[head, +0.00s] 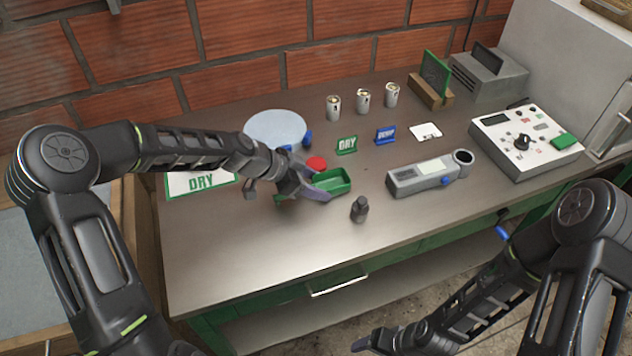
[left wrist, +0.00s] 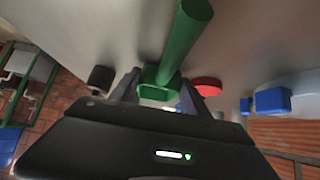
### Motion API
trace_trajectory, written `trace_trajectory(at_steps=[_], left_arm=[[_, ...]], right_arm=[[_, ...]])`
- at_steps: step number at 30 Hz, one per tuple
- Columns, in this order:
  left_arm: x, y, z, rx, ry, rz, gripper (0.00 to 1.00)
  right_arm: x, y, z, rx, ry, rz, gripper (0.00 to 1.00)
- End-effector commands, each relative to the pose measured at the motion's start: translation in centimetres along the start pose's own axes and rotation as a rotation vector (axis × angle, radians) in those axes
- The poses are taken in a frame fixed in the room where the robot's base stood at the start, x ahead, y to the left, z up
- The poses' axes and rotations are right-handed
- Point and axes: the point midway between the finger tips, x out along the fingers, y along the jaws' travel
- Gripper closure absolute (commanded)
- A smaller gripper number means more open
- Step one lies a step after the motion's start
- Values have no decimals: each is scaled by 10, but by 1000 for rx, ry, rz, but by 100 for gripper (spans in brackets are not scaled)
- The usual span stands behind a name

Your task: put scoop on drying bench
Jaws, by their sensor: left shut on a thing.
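The green scoop (head: 332,181) is at the middle of the brown-grey bench top (head: 250,255), just over or on it; I cannot tell if it touches. My left gripper (head: 311,187) is shut on the scoop. In the left wrist view the green scoop (left wrist: 187,40) stands between the two dark fingers. My right gripper (head: 372,343) is low at the bottom of the head view, in front of the bench, and its jaws are unclear.
A red disc (head: 316,163) and a pale round plate (head: 275,128) are close behind the left gripper. A small dark weight (head: 359,209) stands at its right. A grey meter (head: 422,178) and a control box (head: 525,142) are farther right. The bench's front left is clear.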

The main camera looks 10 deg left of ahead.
Motion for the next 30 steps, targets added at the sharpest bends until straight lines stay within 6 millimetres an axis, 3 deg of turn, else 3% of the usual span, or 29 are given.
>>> trace_trajectory(at_steps=[8, 9, 16, 30], left_arm=[[3, 0, 3, 0, 0, 0, 86], [2, 0, 2, 0, 0, 0, 44], [1, 0, 1, 0, 0, 0, 26], [-8, -1, 1, -1, 0, -2, 24]], right_arm=[[5, 2, 0, -1, 1, -1, 31], [4, 1, 0, -1, 1, -1, 31], [3, 1, 0, -1, 1, -1, 31], [2, 1, 0, 0, 0, 0, 31]])
